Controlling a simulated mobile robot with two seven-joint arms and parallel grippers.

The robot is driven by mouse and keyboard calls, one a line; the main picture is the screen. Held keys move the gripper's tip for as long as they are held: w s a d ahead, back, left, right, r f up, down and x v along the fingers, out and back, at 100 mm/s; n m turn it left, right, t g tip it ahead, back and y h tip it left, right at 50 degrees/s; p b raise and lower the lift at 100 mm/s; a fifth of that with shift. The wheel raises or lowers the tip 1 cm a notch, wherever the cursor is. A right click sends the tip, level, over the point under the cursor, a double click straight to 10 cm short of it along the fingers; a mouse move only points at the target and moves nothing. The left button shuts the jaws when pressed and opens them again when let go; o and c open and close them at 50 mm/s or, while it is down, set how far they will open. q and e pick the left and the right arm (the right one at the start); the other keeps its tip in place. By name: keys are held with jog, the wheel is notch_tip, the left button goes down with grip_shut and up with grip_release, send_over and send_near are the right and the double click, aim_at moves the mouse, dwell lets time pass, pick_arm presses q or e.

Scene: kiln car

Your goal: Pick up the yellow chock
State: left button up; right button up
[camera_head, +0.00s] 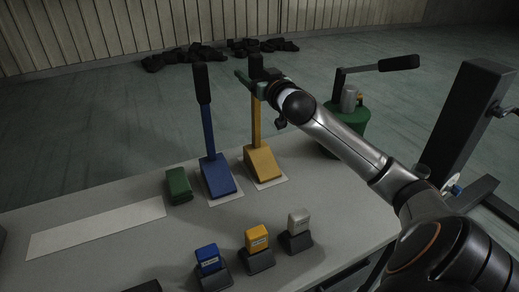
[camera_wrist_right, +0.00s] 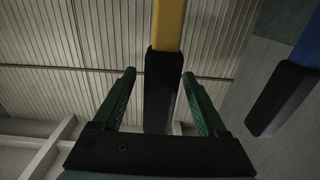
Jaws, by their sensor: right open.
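The yellow chock (camera_head: 262,162) is a wedge on a white patch near the back edge of the grey table. Its yellow pole rises upright to a black grip at the top. My right gripper (camera_head: 246,84) is up at that grip in the head view. In the right wrist view its green fingers (camera_wrist_right: 160,105) are open, one on each side of the black grip (camera_wrist_right: 163,85). The yellow pole (camera_wrist_right: 169,22) also shows there. My left gripper is not in view.
A blue chock (camera_head: 221,180) with a similar pole stands close on the left. A green block (camera_head: 179,186) lies beside it. Blue (camera_head: 208,257), yellow (camera_head: 257,237) and grey (camera_head: 299,220) blocks sit in front. A green drum (camera_head: 350,128) stands behind my right arm.

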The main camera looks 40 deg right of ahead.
jog(key=shift+w, duration=0.1)
grip_shut()
dwell(0.6)
dwell(0.7)
